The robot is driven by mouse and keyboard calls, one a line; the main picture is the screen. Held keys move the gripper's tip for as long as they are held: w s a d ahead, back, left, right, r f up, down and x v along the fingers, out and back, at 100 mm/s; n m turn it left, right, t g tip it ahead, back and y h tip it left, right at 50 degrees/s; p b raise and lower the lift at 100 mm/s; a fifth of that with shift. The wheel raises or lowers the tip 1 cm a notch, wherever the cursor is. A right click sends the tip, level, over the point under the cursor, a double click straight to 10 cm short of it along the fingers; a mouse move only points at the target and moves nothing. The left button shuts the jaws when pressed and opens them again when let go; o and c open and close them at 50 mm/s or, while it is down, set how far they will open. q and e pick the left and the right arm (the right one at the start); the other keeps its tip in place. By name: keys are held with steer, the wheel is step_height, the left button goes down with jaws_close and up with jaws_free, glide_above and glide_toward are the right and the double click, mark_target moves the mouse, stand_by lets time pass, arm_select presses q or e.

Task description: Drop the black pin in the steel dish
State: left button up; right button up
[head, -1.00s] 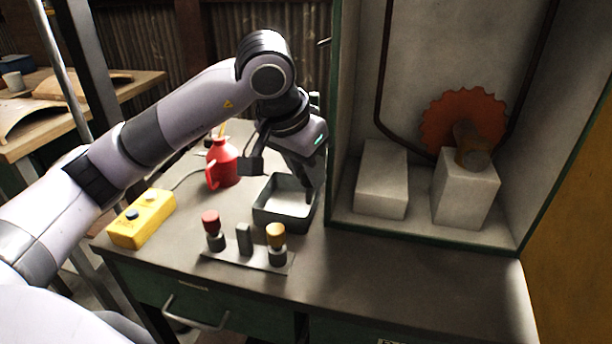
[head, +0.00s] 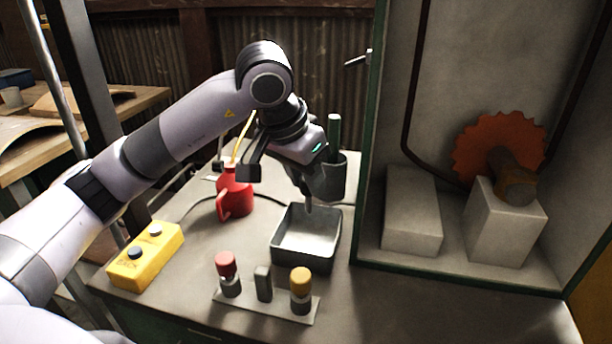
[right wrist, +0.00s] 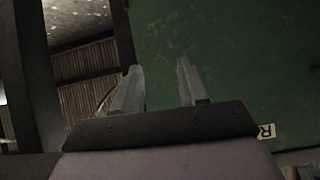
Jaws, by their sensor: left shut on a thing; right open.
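The steel dish (head: 283,262) is an open square grey tray on the bench, and its inside looks empty. My left gripper (head: 308,196) is above the dish's back edge, pointing down. It is shut on a slim thing, most likely the black pin (head: 308,207), of which only a small end shows below the fingers. The rest of it is hidden by the fingers. My right gripper (right wrist: 156,85) is open and empty in the right wrist view, in front of a green panel.
In front of the dish, a plate (head: 262,306) carries a red-topped pin (head: 226,264), a dark upright block and a yellow-topped pin (head: 301,280). A red can (head: 236,193), a dark cup (head: 334,178) and a yellow button box (head: 146,257) stand nearby. A cabinet is at right.

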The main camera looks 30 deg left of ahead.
mark_target(307, 204)
arm_select(q)
steer(key=shift+f+b, duration=1.85)
steer(key=shift+f, duration=0.8)
steer(key=o, duration=1)
steer(key=shift+o, duration=0.2)
steer(key=p+v, duration=0.1)
steer(key=v, duration=0.6)
steer(key=shift+r, duration=0.1)
